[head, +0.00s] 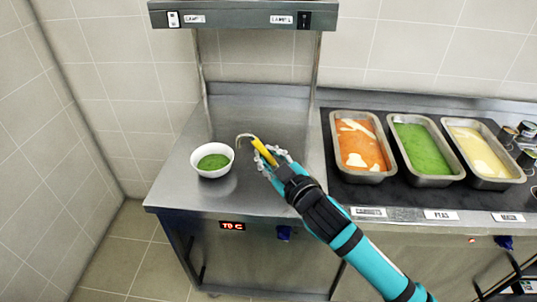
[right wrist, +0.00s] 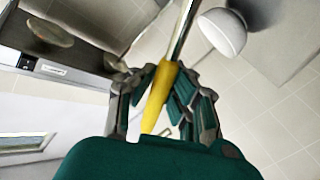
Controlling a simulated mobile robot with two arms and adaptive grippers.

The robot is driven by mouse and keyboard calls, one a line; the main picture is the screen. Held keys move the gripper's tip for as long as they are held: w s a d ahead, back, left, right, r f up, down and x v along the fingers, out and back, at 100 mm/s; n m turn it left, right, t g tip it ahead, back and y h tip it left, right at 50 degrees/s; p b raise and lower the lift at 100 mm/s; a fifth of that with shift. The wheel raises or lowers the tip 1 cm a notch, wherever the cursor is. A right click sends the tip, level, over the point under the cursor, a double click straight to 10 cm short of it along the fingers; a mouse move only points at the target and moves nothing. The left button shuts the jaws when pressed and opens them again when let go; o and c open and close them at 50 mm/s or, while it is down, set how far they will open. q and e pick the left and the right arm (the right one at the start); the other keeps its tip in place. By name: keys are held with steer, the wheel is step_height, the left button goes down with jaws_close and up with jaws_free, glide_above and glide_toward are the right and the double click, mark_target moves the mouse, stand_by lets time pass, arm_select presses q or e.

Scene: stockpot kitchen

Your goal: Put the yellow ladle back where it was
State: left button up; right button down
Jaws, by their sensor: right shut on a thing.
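The yellow ladle (head: 263,151) has a yellow handle and a metal shaft. My right gripper (head: 275,160) is shut on the handle and holds it over the steel counter, to the right of a white bowl (head: 213,172) of green food. A curved metal end shows at the upper left of the handle. In the right wrist view the yellow handle (right wrist: 161,93) lies between the fingers of the right gripper (right wrist: 166,86), and the metal shaft runs up out of the picture. The white bowl (right wrist: 223,34) is at the upper right there. My left gripper is not in view.
Three steel pans stand in a row at right: orange food (head: 361,147), green food (head: 422,150) and pale yellow food (head: 481,154). Small jars (head: 526,129) stand at the far right. A lamp shelf (head: 243,16) on posts hangs over the steel counter (head: 255,106), whose back is clear.

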steer(key=c, duration=1.4)
jaws_free()
steer(key=shift+s, duration=0.1)
steer(key=b+v, duration=0.1)
steer(key=v, duration=1)
steer(key=shift+s+d+r, duration=0.1)
steer(key=shift+s+d, duration=0.1)
steer(key=shift+s, duration=0.15)
